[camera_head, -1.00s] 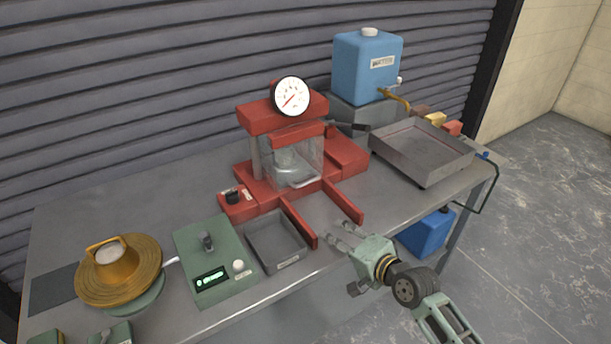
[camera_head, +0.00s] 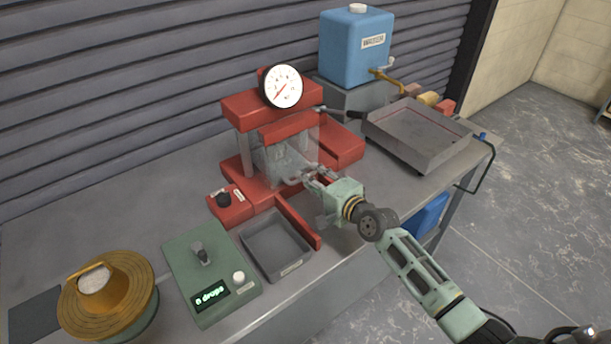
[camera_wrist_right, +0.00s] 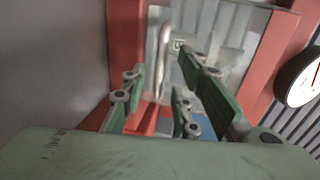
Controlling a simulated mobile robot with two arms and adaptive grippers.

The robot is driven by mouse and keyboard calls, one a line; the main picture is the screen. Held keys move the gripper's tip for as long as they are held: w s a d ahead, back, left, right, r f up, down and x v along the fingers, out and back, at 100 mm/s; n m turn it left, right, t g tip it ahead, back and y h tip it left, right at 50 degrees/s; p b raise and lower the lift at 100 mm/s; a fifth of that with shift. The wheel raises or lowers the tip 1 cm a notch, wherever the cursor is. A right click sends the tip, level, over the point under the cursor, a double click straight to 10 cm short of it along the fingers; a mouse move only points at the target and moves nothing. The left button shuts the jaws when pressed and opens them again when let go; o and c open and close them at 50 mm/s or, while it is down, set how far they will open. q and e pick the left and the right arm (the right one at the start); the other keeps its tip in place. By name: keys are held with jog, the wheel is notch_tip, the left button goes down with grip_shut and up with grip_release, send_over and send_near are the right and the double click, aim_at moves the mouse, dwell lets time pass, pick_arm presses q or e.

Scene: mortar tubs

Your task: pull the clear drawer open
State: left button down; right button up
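The clear drawer (camera_head: 272,163) is a see-through front in the red press (camera_head: 268,108), under its gauge. It appears shut. In the right wrist view its clear panel (camera_wrist_right: 222,28) fills the upper middle, with a pale upright bar handle (camera_wrist_right: 163,58). My right gripper (camera_head: 314,178) is right in front of the drawer's lower right part and hides some of it. In the wrist view the right gripper's fingers (camera_wrist_right: 166,80) are spread, with the handle showing between them. I cannot tell whether they touch it. My left gripper is in neither view.
A grey tray (camera_head: 275,245) and a green box with a lit display (camera_head: 210,275) stand in front of the press. A brass round piece (camera_head: 108,297) is at the left. A blue water tank (camera_head: 352,50) and a metal pan (camera_head: 418,135) are at the right.

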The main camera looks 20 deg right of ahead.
jog(key=shift+x, duration=0.75)
jog(key=shift+w+a+f, duration=0.15)
jog(key=shift+w, duration=0.4)
jog(key=c, duration=0.6)
jog(key=shift+a+f, duration=0.1)
grip_shut()
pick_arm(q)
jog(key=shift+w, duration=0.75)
pick_arm(e)
jog(key=shift+s, duration=0.1)
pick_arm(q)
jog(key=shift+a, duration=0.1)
pick_arm(e)
jog(key=shift+f, duration=0.1)
